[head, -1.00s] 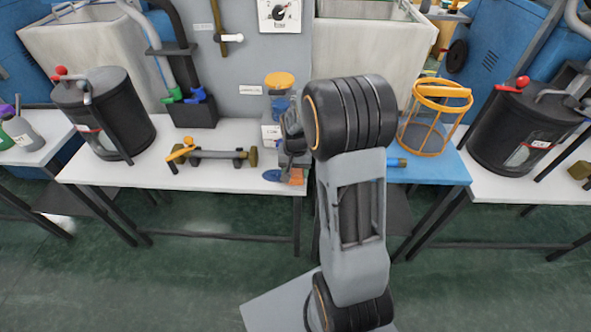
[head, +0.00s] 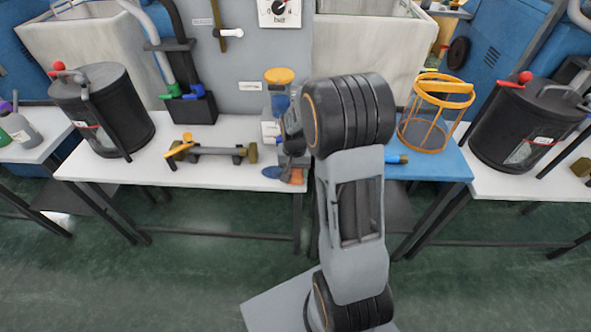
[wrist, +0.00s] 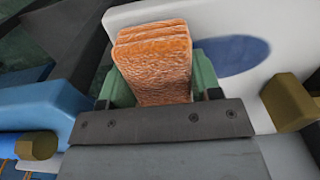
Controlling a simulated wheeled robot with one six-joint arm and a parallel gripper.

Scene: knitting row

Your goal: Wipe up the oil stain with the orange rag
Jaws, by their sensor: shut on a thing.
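My gripper (wrist: 158,84) is shut on the orange rag (wrist: 153,50), a folded, rough-textured pad standing between the two green fingers in the wrist view. In the head view the rag (head: 297,175) shows at the front right corner of the white table, below my wrist. The oil stain (wrist: 232,54) is a flat dark blue oval on the white tabletop, just right of the rag in the wrist view. In the head view the stain (head: 272,172) lies just left of the rag. I cannot tell whether the rag touches the tabletop. My arm hides part of the gripper in the head view.
The white table (head: 225,180) also carries a grey bar tool (head: 215,154) with orange and brass ends and an orange-capped bottle (head: 279,82). A blue table (head: 440,170) with an orange wire cage (head: 435,115) stands to the right. A black canister (head: 103,110) stands at left.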

